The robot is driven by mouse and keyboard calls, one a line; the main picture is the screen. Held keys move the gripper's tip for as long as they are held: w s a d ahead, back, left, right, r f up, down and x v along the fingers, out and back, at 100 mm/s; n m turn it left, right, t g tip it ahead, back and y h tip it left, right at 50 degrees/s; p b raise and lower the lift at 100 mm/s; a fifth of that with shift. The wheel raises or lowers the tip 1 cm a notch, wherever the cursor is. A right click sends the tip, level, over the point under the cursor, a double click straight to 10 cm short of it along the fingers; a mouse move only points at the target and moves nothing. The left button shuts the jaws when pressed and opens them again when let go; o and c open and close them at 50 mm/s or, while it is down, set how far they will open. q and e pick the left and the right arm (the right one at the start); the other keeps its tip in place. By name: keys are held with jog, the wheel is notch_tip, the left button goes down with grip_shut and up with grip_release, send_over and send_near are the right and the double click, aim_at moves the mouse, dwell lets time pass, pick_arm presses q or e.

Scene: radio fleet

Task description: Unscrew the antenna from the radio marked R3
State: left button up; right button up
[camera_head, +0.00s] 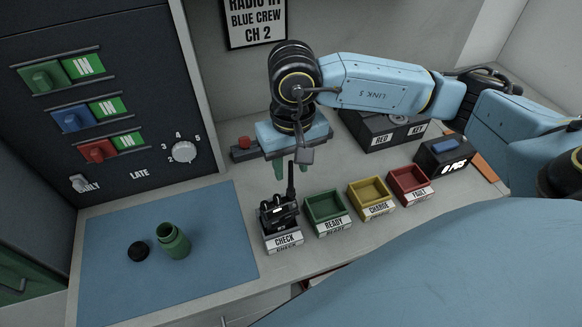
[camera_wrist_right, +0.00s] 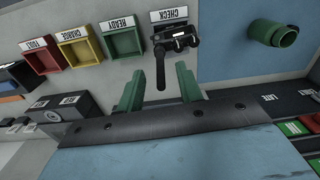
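A black radio (camera_head: 280,216) sits in the tray labelled CHECK (camera_head: 283,243), with its dark antenna (camera_head: 291,180) standing up. I cannot read an R3 mark on it. My right gripper (camera_head: 290,168) hangs just above the radio with its green fingers pointing down. In the right wrist view the radio (camera_wrist_right: 176,41) lies beyond the fingers, and the antenna (camera_wrist_right: 160,72) reaches toward the gap between the two fingertips (camera_wrist_right: 158,82). The fingers are apart, with visible space on both sides of the antenna. My left gripper is not in view.
Green READY (camera_head: 328,211), yellow CHARGE (camera_head: 371,195) and red FAULT (camera_head: 409,184) trays stand in a row to the right. A dark switch panel (camera_head: 110,60) stands left.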

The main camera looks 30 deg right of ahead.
aim_at(290, 190)
jog(key=shift+f, duration=1.55)
grip_shut()
